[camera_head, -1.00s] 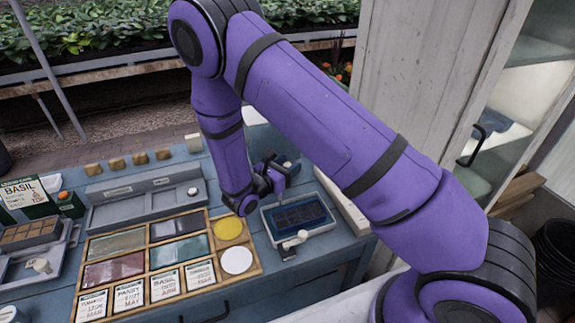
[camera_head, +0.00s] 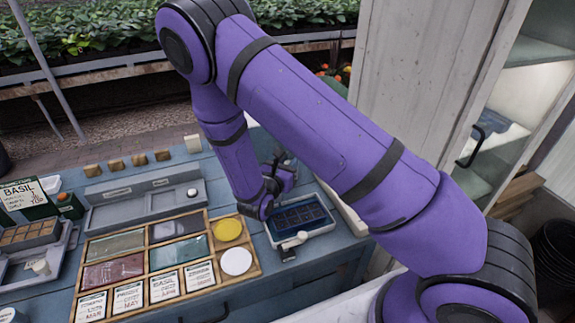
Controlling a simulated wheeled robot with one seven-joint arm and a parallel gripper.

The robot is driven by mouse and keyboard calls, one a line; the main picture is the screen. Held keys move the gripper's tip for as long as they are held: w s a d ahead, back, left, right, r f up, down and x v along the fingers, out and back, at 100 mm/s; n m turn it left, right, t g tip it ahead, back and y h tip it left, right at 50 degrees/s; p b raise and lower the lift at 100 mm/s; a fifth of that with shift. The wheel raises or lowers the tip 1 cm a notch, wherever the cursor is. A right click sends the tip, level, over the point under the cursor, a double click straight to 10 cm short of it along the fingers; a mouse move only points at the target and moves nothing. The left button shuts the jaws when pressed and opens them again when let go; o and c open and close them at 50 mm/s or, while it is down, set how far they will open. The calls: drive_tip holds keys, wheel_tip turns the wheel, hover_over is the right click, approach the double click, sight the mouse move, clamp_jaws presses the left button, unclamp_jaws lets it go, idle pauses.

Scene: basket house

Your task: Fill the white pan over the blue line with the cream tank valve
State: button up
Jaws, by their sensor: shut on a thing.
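The white pan (camera_head: 272,233) sits on the blue bench to the right of the wooden tray. It has a white rim, and a dark gridded insert shows inside, tinted blue. The blue line and the liquid level are too small to make out. A cream lever (camera_head: 294,241) sticks out at the pan's front. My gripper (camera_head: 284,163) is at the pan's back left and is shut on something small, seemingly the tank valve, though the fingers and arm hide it. A small pale patch (camera_head: 252,122), possibly the tank, shows behind my arm.
A wooden tray (camera_head: 189,271) with colored panels, yellow and white discs and seed cards lies left of the pan. A grey tray (camera_head: 105,213) stands behind it. A BASIL sign (camera_head: 25,195) and another cream knob (camera_head: 41,267) are at the left. A cabinet (camera_head: 430,80) stands at the right.

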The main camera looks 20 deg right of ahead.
drive_tip(key=shift+w+d+n+t+y, duration=0.1)
drive_tip(key=shift+w+n+t+y, duration=0.25)
drive_tip(key=shift+n+t+y, duration=0.6)
drive_tip(key=shift+w+d+n+t+y, duration=0.1)
drive_tip(key=shift+w+n+t+y, duration=0.45)
drive_tip(key=shift+y, duration=0.7)
drive_tip(key=shift+w+d+n+t+y, duration=0.1)
drive_tip(key=shift+w+n+t+y, duration=0.1)
drive_tip(key=shift+n+t+y, duration=0.75)
drive_tip(key=shift+a, duration=0.1)
drive_tip(key=o, duration=0.9)
drive_tip(key=shift+c, duration=0.2)
drive_tip(key=v, duration=1)
drive_tip(key=shift+s, duration=0.4)
drive_tip(key=shift+r, duration=0.2)
